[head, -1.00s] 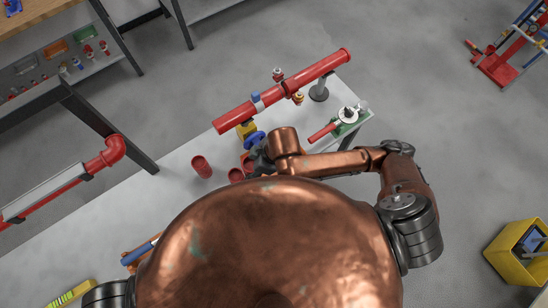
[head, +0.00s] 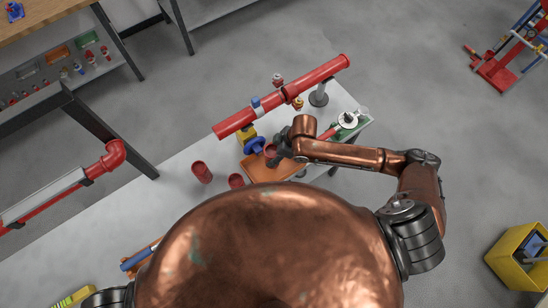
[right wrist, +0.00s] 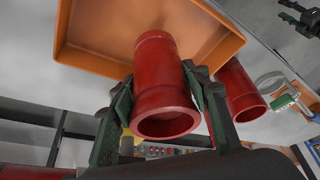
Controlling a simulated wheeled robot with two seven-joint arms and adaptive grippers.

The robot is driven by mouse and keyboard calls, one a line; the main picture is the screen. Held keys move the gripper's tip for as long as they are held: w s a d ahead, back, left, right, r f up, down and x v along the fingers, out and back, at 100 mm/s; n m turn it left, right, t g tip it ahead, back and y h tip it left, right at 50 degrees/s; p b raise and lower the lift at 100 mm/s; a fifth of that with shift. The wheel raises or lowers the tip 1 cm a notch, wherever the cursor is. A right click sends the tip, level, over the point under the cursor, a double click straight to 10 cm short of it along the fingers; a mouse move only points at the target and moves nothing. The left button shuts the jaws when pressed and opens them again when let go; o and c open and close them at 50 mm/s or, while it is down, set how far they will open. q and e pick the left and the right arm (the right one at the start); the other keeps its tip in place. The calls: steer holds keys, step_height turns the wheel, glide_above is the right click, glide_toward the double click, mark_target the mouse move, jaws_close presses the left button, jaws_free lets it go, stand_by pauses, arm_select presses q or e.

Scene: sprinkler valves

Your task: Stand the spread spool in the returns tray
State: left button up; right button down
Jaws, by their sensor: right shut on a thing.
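My right gripper (head: 279,160) is shut on a red spool (head: 270,151), a short pipe piece with a wider rim. In the right wrist view the spool (right wrist: 158,85) sits between the two dark fingers (right wrist: 160,108), one on each side. The orange returns tray (head: 262,173) lies on the bench under my right gripper, partly hidden by my body. In the wrist view the tray (right wrist: 215,48) shows behind the held spool; I cannot tell whether they touch. My left gripper is out of view.
Two other red spools (head: 202,172) (head: 236,181) stand on the bench left of the tray. One red spool also shows beside the right finger in the wrist view (right wrist: 240,90).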

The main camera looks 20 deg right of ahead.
steer(key=shift+w+d+f, duration=0.1)
steer(key=shift+f, duration=0.8)
steer(key=shift+w+d+f, duration=0.1)
steer(key=shift+f, duration=0.75)
steer(key=shift+f, duration=0.1)
steer(key=c, duration=1.1)
jaws_free()
steer(key=v, duration=1.2)
steer(key=shift+p, duration=0.4)
steer(key=shift+a, duration=0.15)
